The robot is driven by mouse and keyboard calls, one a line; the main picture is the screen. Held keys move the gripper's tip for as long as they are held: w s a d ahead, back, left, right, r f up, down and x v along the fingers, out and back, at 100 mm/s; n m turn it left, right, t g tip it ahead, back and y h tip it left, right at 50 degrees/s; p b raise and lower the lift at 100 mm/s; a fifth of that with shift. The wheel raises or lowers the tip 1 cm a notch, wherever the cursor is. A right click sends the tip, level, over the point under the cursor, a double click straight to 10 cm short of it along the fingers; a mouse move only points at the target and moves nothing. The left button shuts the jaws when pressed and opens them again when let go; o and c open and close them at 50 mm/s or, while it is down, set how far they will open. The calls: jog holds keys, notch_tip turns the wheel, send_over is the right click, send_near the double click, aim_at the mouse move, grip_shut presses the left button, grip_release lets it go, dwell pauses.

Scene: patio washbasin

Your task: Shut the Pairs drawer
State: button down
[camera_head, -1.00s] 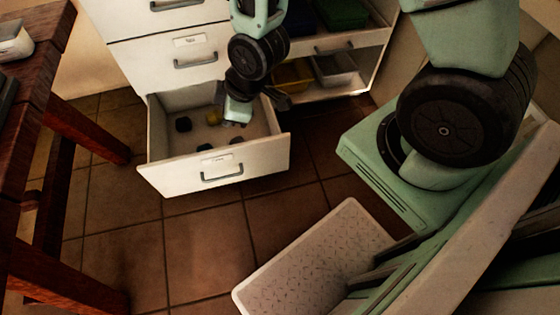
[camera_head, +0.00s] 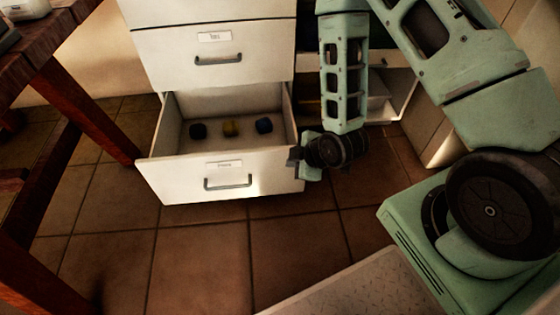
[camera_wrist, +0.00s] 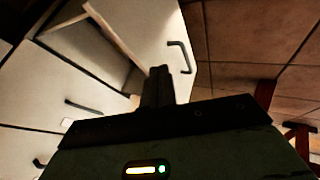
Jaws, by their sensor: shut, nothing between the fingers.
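The bottom drawer (camera_head: 176,180) of the white cabinet stands pulled out in the head view. Its label (camera_head: 224,164) is too small to read surely.
The drawer above (camera_head: 170,58) is closed. A wooden table (camera_head: 85,112) stands at the left. An open shelf unit (camera_head: 404,90) is behind my arm at the right. The tiled floor (camera_head: 200,250) in front of the drawer is clear.

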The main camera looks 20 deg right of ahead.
jog(key=d+b+x, duration=0.1)
jog(key=b+x, duration=0.2)
jog(key=b, duration=1.1)
send_near(272, 158)
jog(key=shift+x, duration=2.2)
jog(key=shift+w, duration=0.1)
